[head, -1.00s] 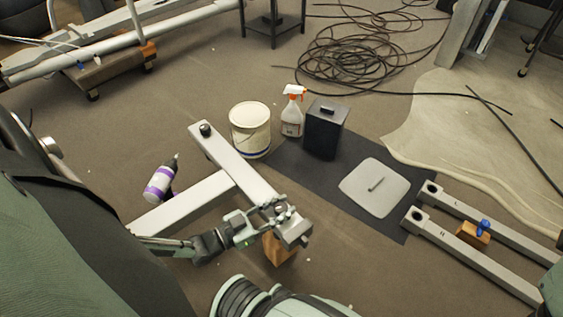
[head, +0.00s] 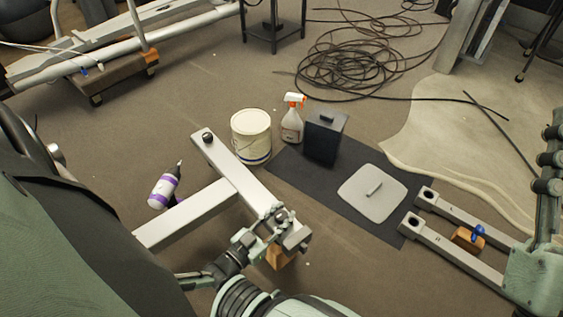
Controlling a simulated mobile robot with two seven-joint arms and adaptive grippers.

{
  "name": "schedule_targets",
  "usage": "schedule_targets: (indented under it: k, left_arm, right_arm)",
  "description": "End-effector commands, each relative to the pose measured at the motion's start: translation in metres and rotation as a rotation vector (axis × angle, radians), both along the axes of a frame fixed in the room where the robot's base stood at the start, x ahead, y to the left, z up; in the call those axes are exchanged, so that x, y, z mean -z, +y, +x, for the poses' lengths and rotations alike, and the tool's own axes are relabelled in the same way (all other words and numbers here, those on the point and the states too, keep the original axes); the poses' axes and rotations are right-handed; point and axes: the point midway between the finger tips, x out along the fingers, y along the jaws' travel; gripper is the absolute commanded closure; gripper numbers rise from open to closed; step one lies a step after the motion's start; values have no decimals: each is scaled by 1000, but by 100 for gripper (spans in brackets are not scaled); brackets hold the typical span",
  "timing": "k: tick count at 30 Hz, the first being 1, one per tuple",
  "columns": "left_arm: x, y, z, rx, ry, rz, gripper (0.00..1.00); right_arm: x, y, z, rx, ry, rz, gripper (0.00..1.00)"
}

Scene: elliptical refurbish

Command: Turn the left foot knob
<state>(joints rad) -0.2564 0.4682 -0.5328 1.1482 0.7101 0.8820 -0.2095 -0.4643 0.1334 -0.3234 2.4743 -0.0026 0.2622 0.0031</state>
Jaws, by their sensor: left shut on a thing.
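The T-shaped grey metal foot frame (head: 187,212) lies at the lower left centre of the head view. A black foot knob (head: 207,137) stands on the far end of its crossbar. My left gripper (head: 274,221) is at the crossbar's near end, over its top, with its fingers shut on a small part there. That part looks like the near knob, but the fingers mostly hide it. A wooden block (head: 277,257) shows under this end. My right gripper is not in view; only part of my right arm shows at the right edge.
A white bucket (head: 250,138), a spray bottle (head: 292,122) and a dark canister (head: 324,138) stand beyond the frame. A purple-banded bottle (head: 164,190) is left of it. A grey lid (head: 372,193) lies on the dark mat (head: 300,184). Two grey bars (head: 455,252) lie right.

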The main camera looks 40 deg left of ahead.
Motion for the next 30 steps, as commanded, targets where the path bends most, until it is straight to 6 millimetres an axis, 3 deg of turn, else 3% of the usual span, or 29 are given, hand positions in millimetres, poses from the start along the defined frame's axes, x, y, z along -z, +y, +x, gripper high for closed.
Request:
schedule_targets:
  k: [2, 3, 8, 20, 30]
  left_arm:
    - [0, 1, 0, 0, 0, 1, 98]
    - [0, 1, 0, 0, 0, 1, 66]
    - [0, 0, 0, 0, 0, 0, 46]
    - [0, 1, -8, 1, 1, 0, 46]
    - [1, 9, -76, 0, 4, 0, 46]
  right_arm:
    - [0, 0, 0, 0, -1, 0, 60]
    - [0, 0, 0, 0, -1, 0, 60]
    - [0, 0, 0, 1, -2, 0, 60]
    - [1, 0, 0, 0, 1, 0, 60]
    - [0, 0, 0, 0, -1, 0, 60]
